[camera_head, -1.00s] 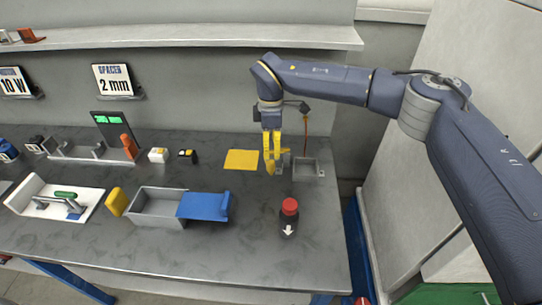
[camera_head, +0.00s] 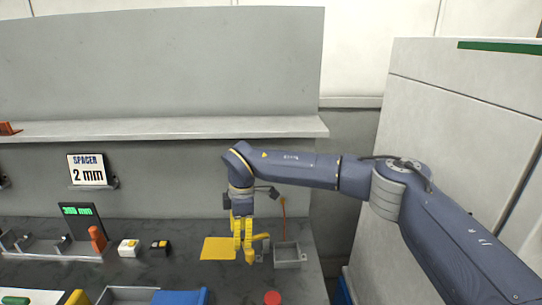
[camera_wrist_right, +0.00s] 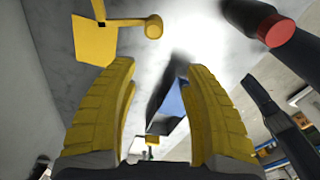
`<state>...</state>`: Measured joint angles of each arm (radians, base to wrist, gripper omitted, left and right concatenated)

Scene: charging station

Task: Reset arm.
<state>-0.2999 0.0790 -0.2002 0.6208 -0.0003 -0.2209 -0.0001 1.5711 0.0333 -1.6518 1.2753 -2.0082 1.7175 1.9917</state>
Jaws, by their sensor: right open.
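My right gripper (camera_head: 246,252) points down over the table (camera_head: 232,285), beside the yellow square (camera_head: 217,247) and left of a small grey open box (camera_head: 289,257). In the right wrist view, its two yellow fingers (camera_wrist_right: 160,80) stand apart with nothing between them. My right arm reaches in from the right, its links bent at the elbow. My left gripper is not in view.
A red cap (camera_head: 272,298) shows at the bottom edge; its dark bottle shows in the wrist view (camera_wrist_right: 275,30). A blue lid (camera_head: 180,297) lies left of it. A shelf (camera_head: 150,129) runs along the back wall. A tall pale cabinet stands at right.

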